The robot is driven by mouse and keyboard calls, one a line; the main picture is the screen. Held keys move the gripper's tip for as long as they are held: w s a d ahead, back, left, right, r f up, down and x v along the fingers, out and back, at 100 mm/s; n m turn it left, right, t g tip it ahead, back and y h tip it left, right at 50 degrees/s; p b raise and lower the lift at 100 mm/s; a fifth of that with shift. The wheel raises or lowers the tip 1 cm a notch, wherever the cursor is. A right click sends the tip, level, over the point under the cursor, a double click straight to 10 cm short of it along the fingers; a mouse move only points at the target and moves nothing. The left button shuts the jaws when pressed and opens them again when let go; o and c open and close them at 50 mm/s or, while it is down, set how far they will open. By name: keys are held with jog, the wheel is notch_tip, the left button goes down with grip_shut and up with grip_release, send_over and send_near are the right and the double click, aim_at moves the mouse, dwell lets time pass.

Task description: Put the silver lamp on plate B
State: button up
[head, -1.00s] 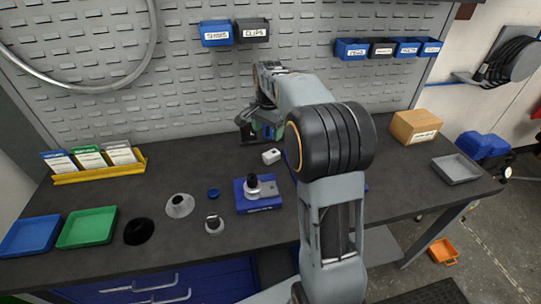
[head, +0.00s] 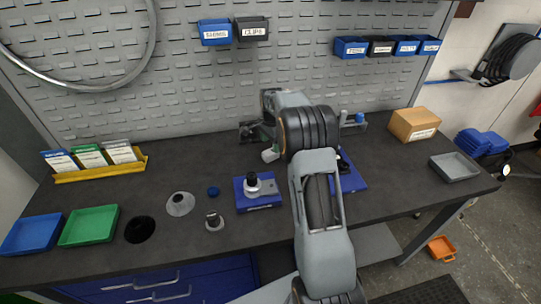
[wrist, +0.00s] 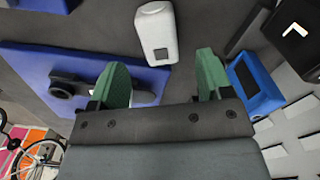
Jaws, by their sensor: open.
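The silver lamp appears to be the small pale boxy block (head: 270,154) lying on the dark bench near the back. In the wrist view the lamp (wrist: 157,32) lies just beyond my fingertips, between their lines. My gripper (wrist: 160,62) is open, its two green fingers apart with nothing between them. In the head view my gripper (head: 264,143) is close above and behind the lamp, partly hidden by my arm. Two blue plates with fittings stand on the bench, a left one (head: 259,205) and a right one (head: 352,183) partly behind my arm. I cannot read which is B.
Blue (head: 30,236) and green (head: 90,226) trays lie at the left. A cardboard box (head: 415,124) and grey tray (head: 455,167) are at the right. Bins hang on the pegboard behind.

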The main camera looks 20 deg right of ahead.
aim_at(271, 151)
jog(key=shift+a+f+p, duration=0.2)
jog(key=shift+f+p, duration=0.25)
jog(key=shift+f, duration=2.2)
jog(key=c, duration=1.1)
jog(key=shift+r, duration=0.2)
